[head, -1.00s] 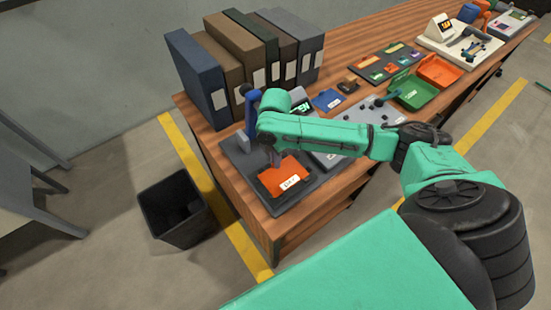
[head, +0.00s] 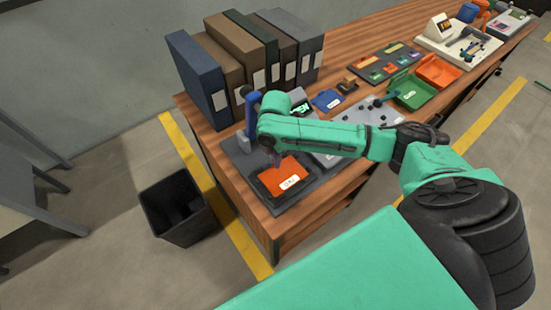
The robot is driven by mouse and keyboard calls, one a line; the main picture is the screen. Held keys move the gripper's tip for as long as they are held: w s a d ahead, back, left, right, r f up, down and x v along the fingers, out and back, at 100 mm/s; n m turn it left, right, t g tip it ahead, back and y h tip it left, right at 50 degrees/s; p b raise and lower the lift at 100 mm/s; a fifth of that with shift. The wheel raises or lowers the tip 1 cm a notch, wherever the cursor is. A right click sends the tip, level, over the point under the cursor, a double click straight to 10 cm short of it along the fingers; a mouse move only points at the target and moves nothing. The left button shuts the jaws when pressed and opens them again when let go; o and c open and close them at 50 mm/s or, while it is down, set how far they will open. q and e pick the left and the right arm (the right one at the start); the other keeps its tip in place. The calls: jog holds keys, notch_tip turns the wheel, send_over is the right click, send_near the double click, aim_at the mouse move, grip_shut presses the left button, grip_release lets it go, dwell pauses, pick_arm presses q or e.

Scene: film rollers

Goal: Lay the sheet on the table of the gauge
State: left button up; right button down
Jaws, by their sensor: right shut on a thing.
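An orange sheet (head: 273,184) with a white label is at the near left end of the wooden desk, over a dark grey plate (head: 292,204). A blue upright post (head: 252,106) stands at the back of this plate; together they look like the gauge. My right gripper (head: 274,161) points down at the sheet's back edge, shut on it. Its fingertips are small and partly hidden by my forearm, which also covers part of the plate. I cannot tell whether the sheet touches the plate. My left gripper is not in view.
Several binders (head: 210,90) stand along the back of the desk. A small display (head: 301,106), a blue card (head: 328,99), a green tray (head: 415,92) and an orange tray (head: 438,71) lie to the right. A black bin (head: 177,208) stands on the floor at left.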

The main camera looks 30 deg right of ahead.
jog(key=shift+f, duration=0.1)
jog(key=c, duration=0.5)
grip_release()
notch_tip(320, 180, up, 7)
jog(key=p, duration=0.9)
dwell(0.5)
dwell(0.4)
